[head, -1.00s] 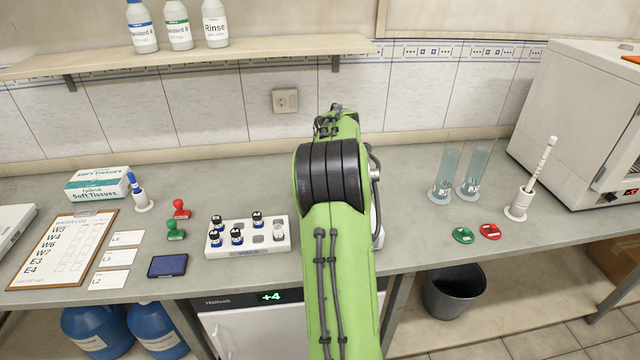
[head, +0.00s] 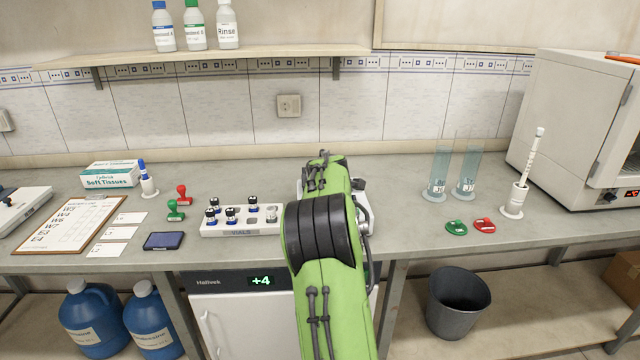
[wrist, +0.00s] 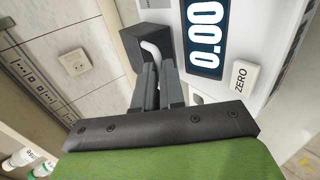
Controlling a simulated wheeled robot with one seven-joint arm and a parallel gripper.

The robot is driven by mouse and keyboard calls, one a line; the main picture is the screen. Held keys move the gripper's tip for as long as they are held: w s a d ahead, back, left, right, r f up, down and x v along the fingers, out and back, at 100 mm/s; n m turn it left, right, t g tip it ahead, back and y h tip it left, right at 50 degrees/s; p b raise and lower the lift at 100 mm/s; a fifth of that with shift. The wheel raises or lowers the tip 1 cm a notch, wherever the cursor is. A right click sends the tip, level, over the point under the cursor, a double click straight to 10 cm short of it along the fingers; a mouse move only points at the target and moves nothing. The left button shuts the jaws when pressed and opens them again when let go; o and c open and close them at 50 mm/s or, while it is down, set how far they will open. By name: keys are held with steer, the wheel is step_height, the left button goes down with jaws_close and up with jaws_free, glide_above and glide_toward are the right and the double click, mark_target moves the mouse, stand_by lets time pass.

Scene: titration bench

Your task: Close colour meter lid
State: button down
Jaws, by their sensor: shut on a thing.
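The colour meter (wrist: 235,45) is a white box with a display reading 0.00 and a ZERO button in the wrist view. A dark lid (wrist: 131,42) with a pale curved handle (wrist: 152,52) is beside the display. My gripper (wrist: 157,72) has its two grey fingers shut on the handle; the fingertips partly cover it. I cannot tell how far open the lid is.
A white rack (head: 240,228) of vials stands left of my arm. The bench between arm and discs is clear.

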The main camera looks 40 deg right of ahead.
steer(key=shift+s+a+f, duration=0.1)
steer(key=shift+a+f, duration=0.05)
steer(key=shift+f, duration=0.65)
steer(key=c, duration=1.2)
jaws_free()
steer(key=shift+s+a+r, duration=0.1)
steer(key=shift+s+r, duration=0.05)
steer(key=shift+r, duration=0.2)
steer(key=p+v, duration=0.1)
steer(key=v, duration=1.4)
steer(key=shift+s, duration=0.15)
